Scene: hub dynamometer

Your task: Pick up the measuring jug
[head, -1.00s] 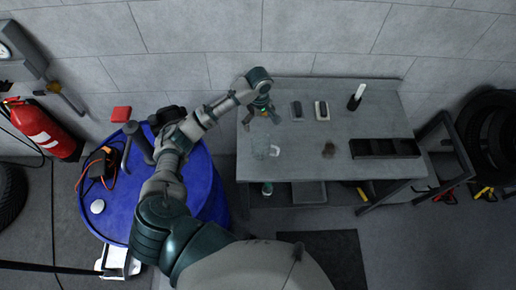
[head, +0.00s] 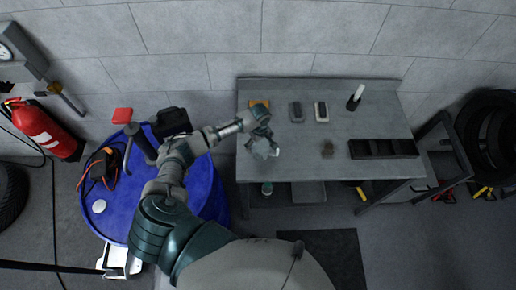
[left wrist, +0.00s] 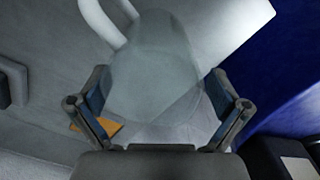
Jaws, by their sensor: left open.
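The measuring jug (head: 264,151) is see-through, with a white handle, and sits on the left part of the grey workbench (head: 330,168). My left gripper (head: 262,140) is over it and partly hides it in the head view. In the left wrist view the jug (left wrist: 152,75) fills the middle, its white handle (left wrist: 106,22) toward the top left. The open fingers of my left gripper (left wrist: 160,100) show on either side of the jug. I cannot tell whether they touch it. My right gripper is not in view.
An orange item (head: 259,103), two small dark blocks (head: 297,111) (head: 321,111) and a white-topped bottle (head: 355,97) stand at the back. A brown lump (head: 328,150) and a black divided tray (head: 384,149) lie to the right. A blue drum (head: 207,190) stands left of the bench.

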